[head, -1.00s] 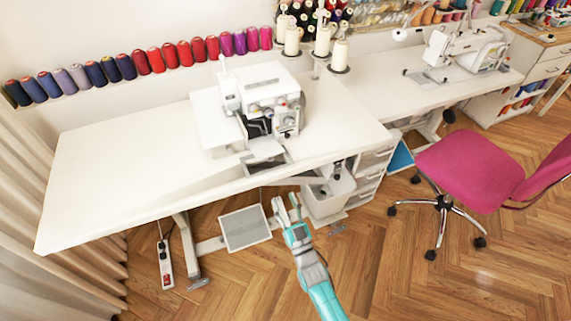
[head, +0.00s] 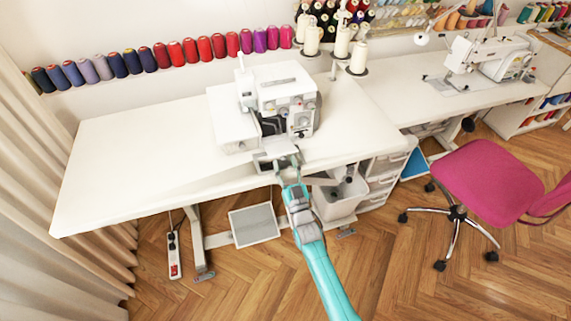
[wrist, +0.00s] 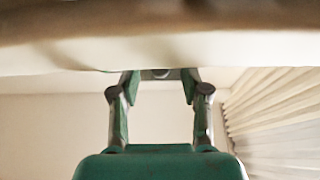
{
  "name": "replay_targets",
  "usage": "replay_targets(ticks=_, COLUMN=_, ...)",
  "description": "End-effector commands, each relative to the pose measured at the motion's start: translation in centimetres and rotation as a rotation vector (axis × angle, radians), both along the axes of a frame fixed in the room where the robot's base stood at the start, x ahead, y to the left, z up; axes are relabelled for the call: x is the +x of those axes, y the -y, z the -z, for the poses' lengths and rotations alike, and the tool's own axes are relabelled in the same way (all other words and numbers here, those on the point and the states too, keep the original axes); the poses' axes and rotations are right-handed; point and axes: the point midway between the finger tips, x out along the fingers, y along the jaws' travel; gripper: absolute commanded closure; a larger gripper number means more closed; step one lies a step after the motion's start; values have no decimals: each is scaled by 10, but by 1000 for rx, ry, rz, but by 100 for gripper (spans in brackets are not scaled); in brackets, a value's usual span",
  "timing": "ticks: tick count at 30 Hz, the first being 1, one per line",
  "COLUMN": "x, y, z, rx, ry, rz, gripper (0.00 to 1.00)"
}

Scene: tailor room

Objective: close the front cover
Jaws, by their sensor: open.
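The white overlock sewing machine (head: 283,90) stands on the near white table. Its front cover (head: 277,147) appears folded down at the machine's front, with the dark inner workings (head: 271,126) showing above it. My gripper (head: 287,163) is open and empty at the table's front edge, just below the lowered cover. In the wrist view my gripper (wrist: 160,76) has its two fingers spread, their tips close to or partly hidden by a pale edge across the top. I cannot tell whether the fingers touch the cover or the table.
The white table (head: 120,155) extends clear to the left. A grey bin (head: 340,196) and white drawers (head: 383,170) stand beneath it. A pink chair (head: 487,180) stands at the right. Thread cones (head: 341,42) stand behind the machine.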

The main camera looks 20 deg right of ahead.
Motion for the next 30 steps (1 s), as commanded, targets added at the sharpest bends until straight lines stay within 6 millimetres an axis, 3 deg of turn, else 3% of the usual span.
replay_targets(ticks=10, x=3, y=0, z=-2, rx=0, ry=0, rz=0, gripper=54)
replay_targets(ticks=15, x=3, y=0, z=-2, rx=0, ry=0, rz=0, gripper=96)
replay_targets(ticks=16, x=3, y=0, z=-2, rx=0, ry=0, rz=0, gripper=100)
replay_targets(ticks=30, x=3, y=0, z=-6, rx=0, ry=-33, rz=0, gripper=100)
